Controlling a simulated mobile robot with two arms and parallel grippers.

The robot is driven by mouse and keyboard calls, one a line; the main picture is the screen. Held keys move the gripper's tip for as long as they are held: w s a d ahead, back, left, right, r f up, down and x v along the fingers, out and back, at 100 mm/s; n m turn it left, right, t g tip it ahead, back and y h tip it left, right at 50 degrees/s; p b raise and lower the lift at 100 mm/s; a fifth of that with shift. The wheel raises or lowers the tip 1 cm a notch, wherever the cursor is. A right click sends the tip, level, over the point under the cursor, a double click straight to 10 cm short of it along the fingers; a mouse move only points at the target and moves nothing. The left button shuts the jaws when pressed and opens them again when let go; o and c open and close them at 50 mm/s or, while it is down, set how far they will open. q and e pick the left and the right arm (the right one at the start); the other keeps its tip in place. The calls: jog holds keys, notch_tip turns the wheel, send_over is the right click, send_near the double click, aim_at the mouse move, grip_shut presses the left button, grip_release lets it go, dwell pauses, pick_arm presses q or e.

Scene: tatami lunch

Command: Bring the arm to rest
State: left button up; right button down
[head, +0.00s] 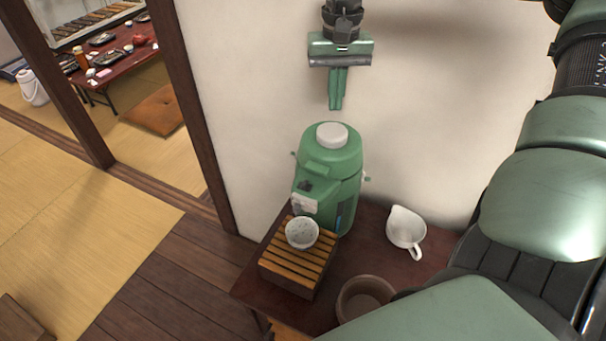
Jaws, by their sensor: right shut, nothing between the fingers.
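My right gripper (337,106) hangs from the top of the head view, fingers pointing down. Its two green fingers are together, with nothing between them. It is above the green drink dispenser (328,185) with a white lid, in front of the pale wall. The rest of my right arm fills the right side of the view. My left gripper does not show.
The dispenser stands on a dark red table (372,240). A speckled cup (301,232) sits on a slatted wooden stand (297,263) before it. A white pitcher (405,230) and a brown bowl (363,296) are to the right. A low dining table (122,66) shows through the doorway.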

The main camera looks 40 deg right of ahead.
jog(key=shift+r+p, duration=0.35)
jog(key=shift+r, duration=0.6)
